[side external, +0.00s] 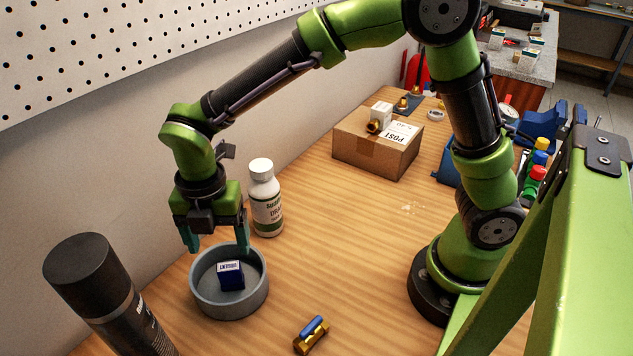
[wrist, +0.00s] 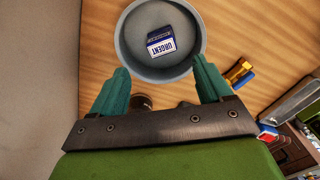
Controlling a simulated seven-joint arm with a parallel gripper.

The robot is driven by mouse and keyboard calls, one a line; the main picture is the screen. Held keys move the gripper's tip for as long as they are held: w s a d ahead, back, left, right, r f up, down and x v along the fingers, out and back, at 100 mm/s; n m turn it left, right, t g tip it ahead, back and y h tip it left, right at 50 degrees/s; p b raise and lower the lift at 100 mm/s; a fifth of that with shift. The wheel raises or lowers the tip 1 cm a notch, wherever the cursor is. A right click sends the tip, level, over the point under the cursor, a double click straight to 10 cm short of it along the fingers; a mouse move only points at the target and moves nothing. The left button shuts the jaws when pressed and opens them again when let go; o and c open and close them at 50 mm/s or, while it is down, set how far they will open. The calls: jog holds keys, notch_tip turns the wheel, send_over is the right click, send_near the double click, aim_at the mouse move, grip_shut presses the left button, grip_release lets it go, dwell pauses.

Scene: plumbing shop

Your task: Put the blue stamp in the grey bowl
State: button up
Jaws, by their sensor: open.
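The blue stamp (side external: 231,275) is a small block marked URGENT. It lies inside the round grey bowl (side external: 230,306), on its floor, and also shows there in the wrist view (wrist: 160,43). The grey bowl stands on the wooden table, and its rim shows in the wrist view (wrist: 124,55). My gripper (side external: 217,247) is open and empty, with its teal fingers above the bowl's far side in the side view. In the wrist view the fingers (wrist: 160,85) are apart, with the stamp beyond their tips and nothing between them.
A white bottle (side external: 266,205) stands just behind the bowl. A dark cylinder (side external: 100,290) stands front left. A brass valve with a blue handle (side external: 311,335) lies front right of the bowl. A cardboard box (side external: 377,150) sits farther back. The table's middle is clear.

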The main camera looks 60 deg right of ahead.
jog(key=s+d+r+m+t, duration=0.2)
jog(key=s+d+r+m, duration=0.2)
jog(key=m, duration=0.5)
jog(key=s+d+r+m+t+y, duration=0.1)
jog(key=s+d+r+m+t, duration=0.1)
jog(key=d+m, duration=0.6)
jog(key=s+d+r+m+t+y, duration=0.1)
jog(key=s+d+r+m+t, duration=0.2)
jog(key=m, duration=0.8)
jog(key=s+d+r, duration=0.2)
jog(key=d+r, duration=0.2)
jog(key=shift+s+m, duration=0.35)
jog(key=shift+m, duration=0.05)
